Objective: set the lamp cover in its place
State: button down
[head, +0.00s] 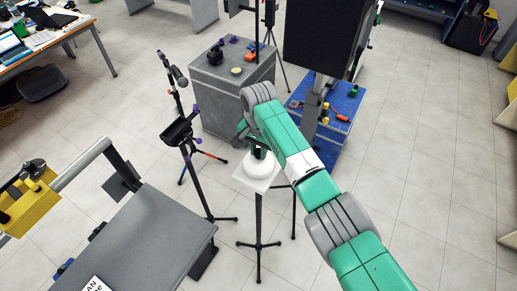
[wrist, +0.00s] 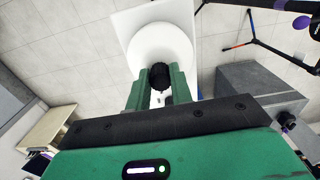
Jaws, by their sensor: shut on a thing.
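A white, round, dome-like piece (head: 259,167), which looks like the lamp cover, is over a white square plate (head: 243,182) on a thin tripod stand. In the wrist view the white round cover (wrist: 160,40) is in front of my fingers, with the white square plate (wrist: 125,22) behind it. My gripper (wrist: 159,80) is shut on a black knob (wrist: 160,72) at the cover; it also shows in the head view (head: 256,148). I cannot tell whether the cover touches the plate. The knob's join to the cover is hidden.
A grey cabinet (head: 222,90) with small objects stands behind. A blue-topped cart (head: 340,105) is behind right. A black tripod with a holder (head: 180,130) stands close to the left. A grey table (head: 150,235) is front left. Open floor (head: 430,150) lies right.

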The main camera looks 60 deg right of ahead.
jog(key=c, duration=1.2)
grip_release()
jog(key=shift+o, duration=0.2)
notch_tip(320, 180, up, 8)
jog(key=shift+f+b, duration=0.15)
jog(key=shift+b, duration=0.4)
